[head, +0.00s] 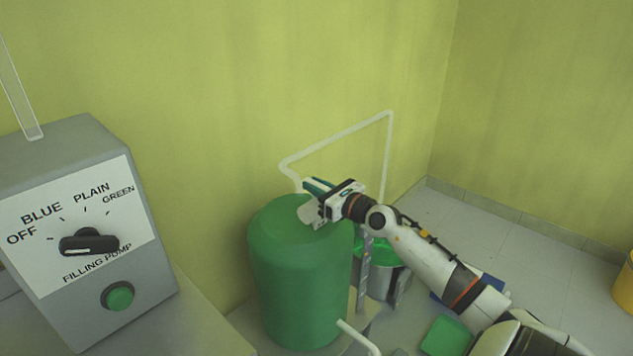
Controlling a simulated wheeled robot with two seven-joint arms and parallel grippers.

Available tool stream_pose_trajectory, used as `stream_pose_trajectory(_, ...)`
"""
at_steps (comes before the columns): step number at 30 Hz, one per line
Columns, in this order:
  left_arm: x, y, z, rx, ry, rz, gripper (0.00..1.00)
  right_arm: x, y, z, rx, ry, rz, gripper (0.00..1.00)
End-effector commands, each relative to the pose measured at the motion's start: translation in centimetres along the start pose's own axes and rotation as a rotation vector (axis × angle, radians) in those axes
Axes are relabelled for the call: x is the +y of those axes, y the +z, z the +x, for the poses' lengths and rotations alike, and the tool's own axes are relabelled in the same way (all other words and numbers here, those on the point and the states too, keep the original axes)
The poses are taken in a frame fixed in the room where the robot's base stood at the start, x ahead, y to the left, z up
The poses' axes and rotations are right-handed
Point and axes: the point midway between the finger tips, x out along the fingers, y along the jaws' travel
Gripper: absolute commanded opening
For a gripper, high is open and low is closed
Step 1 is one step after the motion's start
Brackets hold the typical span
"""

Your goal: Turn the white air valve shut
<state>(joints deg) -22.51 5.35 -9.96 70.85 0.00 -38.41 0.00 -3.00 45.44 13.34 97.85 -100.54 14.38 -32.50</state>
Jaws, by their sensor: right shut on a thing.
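The white air valve (307,212) sits on top of the green tank (300,275), where a thin white pipe (335,148) comes down to it. Only a pale part of the valve shows, and my gripper hides the rest. My right gripper (314,197) reaches in from the right over the tank top and is shut on the valve. How far the valve is turned cannot be told. My left gripper is not in view.
A grey filling pump box (85,235) with a black selector knob (89,242) and a green button (117,295) stands at the left. Behind my arm is a smaller green-topped vessel (378,252). A yellow container (625,285) is at the right edge.

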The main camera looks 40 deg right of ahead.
Motion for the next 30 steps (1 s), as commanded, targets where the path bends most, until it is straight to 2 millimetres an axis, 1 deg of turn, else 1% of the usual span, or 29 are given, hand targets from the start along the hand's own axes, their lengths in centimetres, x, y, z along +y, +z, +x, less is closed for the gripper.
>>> stream_pose_trajectory(1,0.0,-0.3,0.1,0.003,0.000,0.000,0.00,0.2,-0.4,0.0,0.009,0.007,-0.001,0.00)
stream_pose_trajectory(11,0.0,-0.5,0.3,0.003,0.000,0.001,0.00,0.2,-0.4,0.0,0.010,0.008,-0.003,0.00)
stream_pose_trajectory(12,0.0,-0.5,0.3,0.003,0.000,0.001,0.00,0.2,-0.4,0.0,0.010,0.008,-0.003,0.23)
stream_pose_trajectory(14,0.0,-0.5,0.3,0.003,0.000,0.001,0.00,0.2,-0.3,0.0,0.009,0.007,-0.003,0.33)
stream_pose_trajectory(15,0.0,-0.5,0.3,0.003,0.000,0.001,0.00,0.1,-0.3,0.0,0.008,0.007,-0.003,0.40)
stream_pose_trajectory(16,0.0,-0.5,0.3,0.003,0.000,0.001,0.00,0.1,-0.3,0.0,0.007,0.006,-0.002,0.42)
stream_pose_trajectory(25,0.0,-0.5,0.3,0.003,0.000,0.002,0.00,0.0,-0.1,-0.1,0.003,0.003,-0.002,0.42)
stream_pose_trajectory(28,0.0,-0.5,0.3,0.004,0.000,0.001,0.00,0.0,0.0,-0.7,0.001,0.003,-0.001,0.42)
stream_pose_trajectory(30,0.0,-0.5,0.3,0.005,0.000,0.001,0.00,0.0,0.1,-1.4,0.000,0.003,-0.001,0.42)
